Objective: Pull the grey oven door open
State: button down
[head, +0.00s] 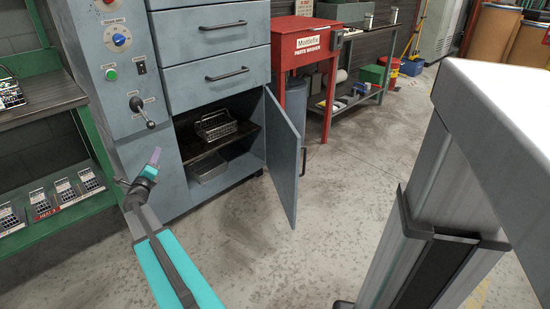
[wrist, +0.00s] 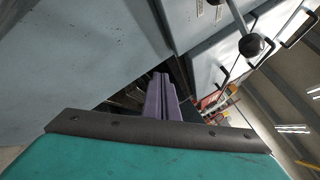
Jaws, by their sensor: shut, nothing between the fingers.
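The grey oven door (head: 285,160) stands swung open on the lower right of the grey cabinet, hinged at the right side of the opening. Its dark handle (head: 304,160) shows on the door's outer face. My gripper (head: 152,163), with purple fingers, is left of the opening in the picture, in front of the cabinet's lower left part and apart from the door. In the wrist view the purple fingers (wrist: 162,97) are together with nothing between them. A dark gap and grey cabinet panels show beyond them.
Inside the opening, a wire basket (head: 215,124) sits on a dark shelf and a metal tray (head: 208,169) lies below. Drawers (head: 218,77) are above; a lever (head: 142,112) sticks out at left. A red parts washer (head: 297,65) stands behind. Floor (head: 245,245) before the door is clear.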

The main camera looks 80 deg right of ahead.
aim_at(296, 156)
jog(key=s+d+m+g+y, duration=0.1)
jog(key=s+d+m+g, duration=0.3)
jog(key=s+m+g, duration=0.45)
jog(key=s+d+m+g, duration=0.4)
jog(key=s+d+m, duration=0.1)
jog(key=s, duration=0.6)
jog(key=s+a+f+m+g+y, duration=0.1)
jog(key=s+m+g+y, duration=0.3)
jog(key=s, duration=0.5)
jog(key=s+f+m+g+y, duration=0.1)
jog(key=s+m+g+y, duration=0.3)
jog(key=s+m, duration=0.3)
jog(key=shift+s+a+f+y, duration=0.25)
jog(key=shift+s+a+y, duration=0.1)
jog(key=shift+s+y, duration=0.6)
jog(key=shift+s+m, duration=0.15)
jog(key=shift+m, duration=0.1)
jog(key=b+x, duration=0.2)
jog(key=x, duration=0.5)
jog(key=b+x, duration=0.1)
jog(key=x, duration=0.6)
jog(key=shift+d+r+b, duration=0.1)
jog(key=shift+r+b, duration=0.1)
jog(key=shift+b, duration=0.15)
jog(key=shift+h, duration=0.35)
